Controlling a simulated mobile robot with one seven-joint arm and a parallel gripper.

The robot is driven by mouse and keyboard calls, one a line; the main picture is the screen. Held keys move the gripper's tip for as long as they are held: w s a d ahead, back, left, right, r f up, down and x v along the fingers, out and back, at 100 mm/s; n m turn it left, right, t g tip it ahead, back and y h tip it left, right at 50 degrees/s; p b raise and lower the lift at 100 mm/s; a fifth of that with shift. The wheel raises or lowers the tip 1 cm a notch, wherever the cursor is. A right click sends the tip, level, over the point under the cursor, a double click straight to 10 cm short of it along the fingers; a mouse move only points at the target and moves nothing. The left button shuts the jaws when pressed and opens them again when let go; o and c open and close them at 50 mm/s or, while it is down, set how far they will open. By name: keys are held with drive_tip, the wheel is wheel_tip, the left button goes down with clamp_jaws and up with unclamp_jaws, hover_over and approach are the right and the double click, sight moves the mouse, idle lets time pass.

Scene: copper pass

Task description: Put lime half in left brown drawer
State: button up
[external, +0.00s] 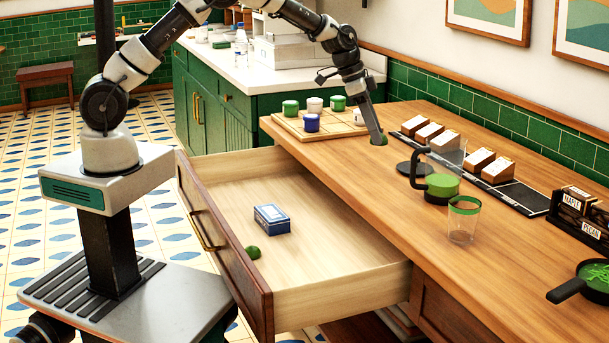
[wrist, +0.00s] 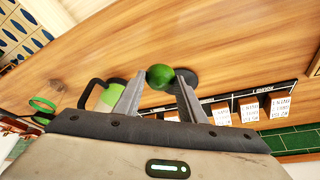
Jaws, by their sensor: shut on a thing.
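My gripper (external: 379,136) is low over the wooden counter (external: 455,290), near its back, pointing down. In the wrist view my gripper (wrist: 161,82) has its two fingertips on either side of a green lime half (wrist: 160,76) and is shut on it. The brown drawer (external: 238,270) below the counter is pulled open. Inside it lie a blue box (external: 271,219) and another small green piece (external: 253,252) near the front. My gripper is well behind the drawer, not over it.
A glass jug with green liquid (external: 440,186) and a green-rimmed glass (external: 463,222) stand right of my gripper. A wooden board with several small jars (external: 311,123) is to its left. Small boxes on a dark strip (external: 481,161) lie behind. A pan (external: 590,283) sits far right.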

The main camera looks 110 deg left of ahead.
drive_tip(key=d+f+b, duration=0.1)
drive_tip(key=d, duration=0.2)
drive_tip(key=d+f+b, duration=0.1)
drive_tip(key=d+f, duration=0.1)
drive_tip(key=d+f+b, duration=0.1)
drive_tip(key=d, duration=0.2)
drive_tip(key=shift+w+d+f+b, duration=0.35)
drive_tip(key=shift+f, duration=0.05)
drive_tip(key=s+d+f+b, duration=0.4)
drive_tip(key=s+d+f, duration=0.15)
drive_tip(key=d, duration=0.55)
drive_tip(key=s+d+f+b, duration=0.35)
drive_tip(key=d+f, duration=0.35)
drive_tip(key=d, duration=0.5)
drive_tip(key=shift+m, duration=0.3)
wheel_tip(320, 180, down, 11)
drive_tip(key=b, duration=0.8)
drive_tip(key=shift+a+r, duration=0.15)
drive_tip(key=o, duration=0.7)
drive_tip(key=shift+r, duration=0.1)
